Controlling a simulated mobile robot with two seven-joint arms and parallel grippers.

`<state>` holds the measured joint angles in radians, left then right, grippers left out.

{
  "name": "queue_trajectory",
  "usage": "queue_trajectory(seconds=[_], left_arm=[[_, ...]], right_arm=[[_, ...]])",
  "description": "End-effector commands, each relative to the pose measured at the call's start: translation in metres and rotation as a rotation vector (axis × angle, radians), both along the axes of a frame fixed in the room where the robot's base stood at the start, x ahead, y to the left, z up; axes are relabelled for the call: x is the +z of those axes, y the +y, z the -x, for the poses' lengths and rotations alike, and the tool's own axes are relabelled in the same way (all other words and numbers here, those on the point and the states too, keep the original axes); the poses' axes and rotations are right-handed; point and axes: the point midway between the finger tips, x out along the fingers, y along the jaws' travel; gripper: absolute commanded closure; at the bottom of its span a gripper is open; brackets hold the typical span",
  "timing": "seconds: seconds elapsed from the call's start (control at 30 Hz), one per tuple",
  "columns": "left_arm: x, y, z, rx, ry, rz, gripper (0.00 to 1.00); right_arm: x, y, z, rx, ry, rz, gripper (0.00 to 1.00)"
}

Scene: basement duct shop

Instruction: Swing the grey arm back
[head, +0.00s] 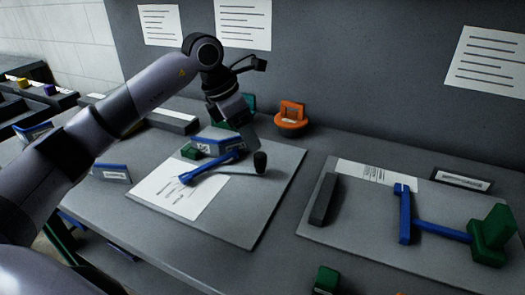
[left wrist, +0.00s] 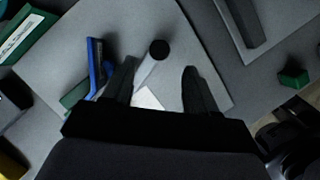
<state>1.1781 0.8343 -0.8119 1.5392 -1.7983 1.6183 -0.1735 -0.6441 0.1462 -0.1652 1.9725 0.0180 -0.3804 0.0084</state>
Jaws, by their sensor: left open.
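The grey arm (head: 240,169) lies low over the left grey board (head: 262,207), with an upright dark knob (head: 260,161) at its right end. A blue bar (head: 212,168) lies at its left end; how they join is unclear. In the left wrist view the round knob top (left wrist: 159,49) and a short grey length of the arm (left wrist: 146,70) show between my fingers; the rest is hidden. My left gripper (head: 240,120) is open above and behind the arm, with its fingers (left wrist: 160,68) apart and gripping nothing. My right gripper is out of view.
A right-hand board (head: 330,238) carries a dark bar (head: 323,199), a blue bar and link (head: 405,215), and a green block (head: 493,235). An orange piece (head: 291,115) stands near the wall. A small green block (head: 326,280) is at the front.

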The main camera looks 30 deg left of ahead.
Motion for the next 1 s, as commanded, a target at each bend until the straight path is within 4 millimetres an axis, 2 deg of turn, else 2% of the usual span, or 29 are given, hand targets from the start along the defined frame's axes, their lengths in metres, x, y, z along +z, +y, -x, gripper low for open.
queue_trajectory(seconds=[0.5, 0.87, 1.0], left_arm=[[-0.059, -0.016, -0.018, 0.000, 0.002, -0.003, 0.42], [-0.065, -0.017, -0.020, 0.001, 0.000, -0.003, 0.42], [-0.065, -0.017, -0.020, 0.001, 0.000, -0.003, 0.88]], right_arm=[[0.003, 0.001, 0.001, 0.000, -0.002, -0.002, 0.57], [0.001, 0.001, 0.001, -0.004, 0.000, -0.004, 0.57], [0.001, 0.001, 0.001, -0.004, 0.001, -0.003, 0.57]])
